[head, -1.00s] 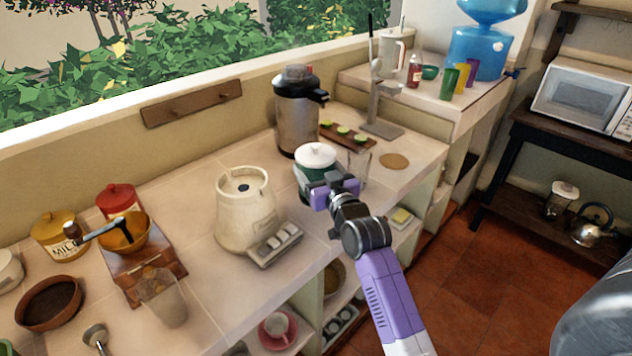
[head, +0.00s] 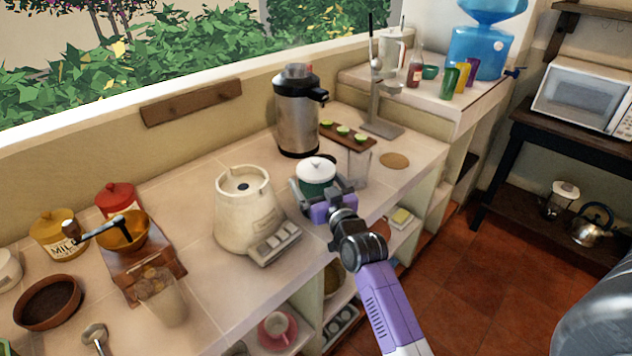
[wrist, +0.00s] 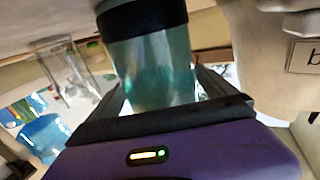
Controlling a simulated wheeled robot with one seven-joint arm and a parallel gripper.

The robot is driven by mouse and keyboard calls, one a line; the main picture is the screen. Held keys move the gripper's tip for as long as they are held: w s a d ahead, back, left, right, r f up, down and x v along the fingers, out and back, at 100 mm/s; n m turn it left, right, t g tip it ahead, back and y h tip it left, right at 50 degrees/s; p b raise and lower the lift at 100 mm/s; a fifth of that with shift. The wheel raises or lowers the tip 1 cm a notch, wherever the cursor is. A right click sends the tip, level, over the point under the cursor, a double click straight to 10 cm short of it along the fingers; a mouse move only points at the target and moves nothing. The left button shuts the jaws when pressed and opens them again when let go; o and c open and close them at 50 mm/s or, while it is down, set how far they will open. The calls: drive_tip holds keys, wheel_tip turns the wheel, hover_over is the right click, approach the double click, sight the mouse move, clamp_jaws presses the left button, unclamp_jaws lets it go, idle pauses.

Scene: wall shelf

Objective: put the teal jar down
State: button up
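The teal jar (head: 318,186) with a white lid (head: 316,165) stands upright at the counter's front part, right of the cream blender base. In the wrist view the teal jar (wrist: 150,65) appears upside down, its dark base band against the counter surface. My gripper (head: 318,198) reaches it from the front, one finger on each side. In the wrist view the fingers of my gripper (wrist: 160,80) lie along both sides of the jar and look closed on it. The lid is hidden there behind my gripper's body.
The cream blender base (head: 245,215) is close on the left. A clear glass (head: 357,168) stands close on the right. A steel urn (head: 297,115) and a board with green slices (head: 347,136) are behind. A round cork mat (head: 394,160) lies on clear counter (head: 415,145) to the right.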

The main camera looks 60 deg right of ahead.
drive_tip(key=shift+r, duration=0.25)
drive_tip(key=b+v, duration=0.1)
drive_tip(key=v, duration=1.1)
drive_tip(key=s+a+f+n+t+y, duration=0.1)
drive_tip(key=s+a+f+n+y, duration=0.15)
drive_tip(key=a, duration=0.65)
drive_tip(key=s+a+f+n+y, duration=0.1)
drive_tip(key=s+a+f+y, duration=0.2)
drive_tip(key=a, duration=0.6)
drive_tip(key=s+a+r+n+y, duration=0.2)
drive_tip(key=s+a+n+y, duration=0.2)
drive_tip(key=s+a, duration=0.9)
drive_tip(key=shift+a+r+y, duration=0.15)
drive_tip(key=shift+r+y, duration=0.1)
drive_tip(key=shift+y, duration=0.7)
